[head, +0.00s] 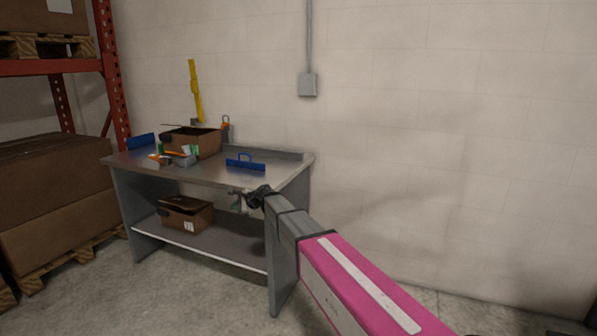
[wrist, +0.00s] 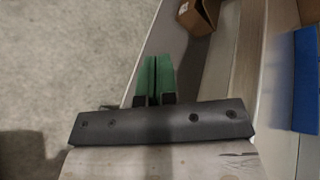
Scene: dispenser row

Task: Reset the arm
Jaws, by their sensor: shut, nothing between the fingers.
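My arm reaches out from the lower right in the head view, pink and white nearer to me and grey further out. My gripper (head: 240,202) is at its end, in front of the metal workbench (head: 205,172) and near its front right corner. In the wrist view the two green fingers of my gripper (wrist: 154,78) lie side by side, shut with nothing between them. The floor and the bench's edge show beyond them.
A red rack (head: 110,70) with cartons is at left. Floor at right is clear.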

